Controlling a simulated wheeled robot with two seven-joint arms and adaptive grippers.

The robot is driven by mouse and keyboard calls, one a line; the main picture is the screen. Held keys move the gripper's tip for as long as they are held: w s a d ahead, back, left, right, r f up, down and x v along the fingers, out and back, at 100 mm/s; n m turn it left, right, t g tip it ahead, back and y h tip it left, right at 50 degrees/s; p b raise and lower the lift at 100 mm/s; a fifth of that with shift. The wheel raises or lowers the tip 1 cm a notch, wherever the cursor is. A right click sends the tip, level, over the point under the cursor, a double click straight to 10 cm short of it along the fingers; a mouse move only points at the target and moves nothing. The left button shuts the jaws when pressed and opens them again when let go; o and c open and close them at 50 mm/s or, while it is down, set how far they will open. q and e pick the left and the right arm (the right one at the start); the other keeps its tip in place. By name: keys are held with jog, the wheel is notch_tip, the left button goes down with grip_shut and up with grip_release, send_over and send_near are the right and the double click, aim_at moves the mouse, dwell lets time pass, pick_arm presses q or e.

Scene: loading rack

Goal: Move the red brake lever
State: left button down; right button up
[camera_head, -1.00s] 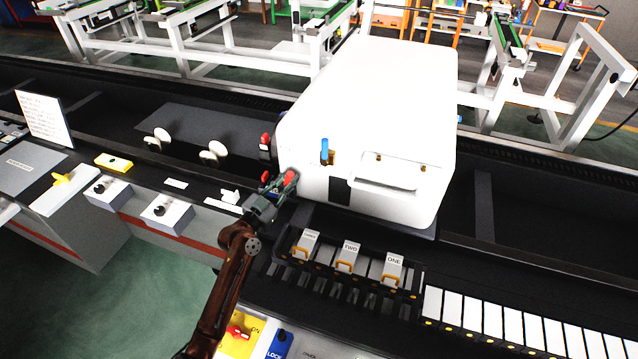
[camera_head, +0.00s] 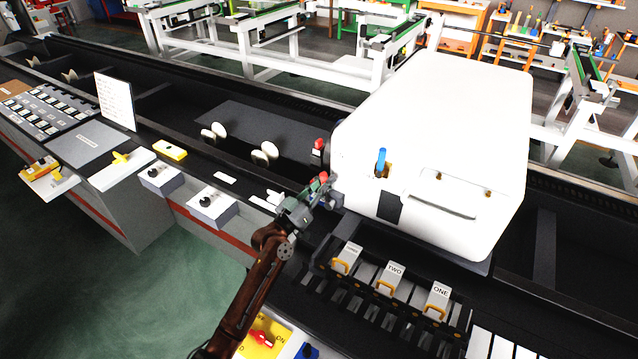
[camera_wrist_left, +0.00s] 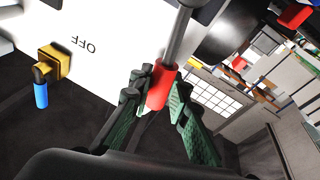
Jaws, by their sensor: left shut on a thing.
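The red brake lever (camera_head: 323,177) has a red grip on a grey rod and stands out near the left end of the white housing (camera_head: 440,130). My left gripper (camera_head: 312,192) is at the lever, with its fingers around the grip. In the left wrist view the red grip (camera_wrist_left: 161,88) sits between the green-padded fingers of my left gripper (camera_wrist_left: 158,100), and the grey rod runs up out of view. The fingers partly hide the grip's lower end. My right gripper is out of view.
A second red knob (camera_head: 319,145) is on the housing's left end, close above my gripper. A blue handle (camera_head: 381,162) is on its front face. Levers with yellow handles, labelled ONE and TWO (camera_head: 391,277), stand in front. Control boxes (camera_head: 212,204) line the left edge.

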pick_arm(q)
jog(key=shift+f, duration=0.1)
jog(key=c, duration=2.2)
grip_release()
jog(key=shift+c, duration=0.2)
jog(key=o, duration=0.4)
jog(key=shift+o, duration=0.2)
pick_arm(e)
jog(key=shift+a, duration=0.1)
pick_arm(q)
jog(key=v, duration=1.2)
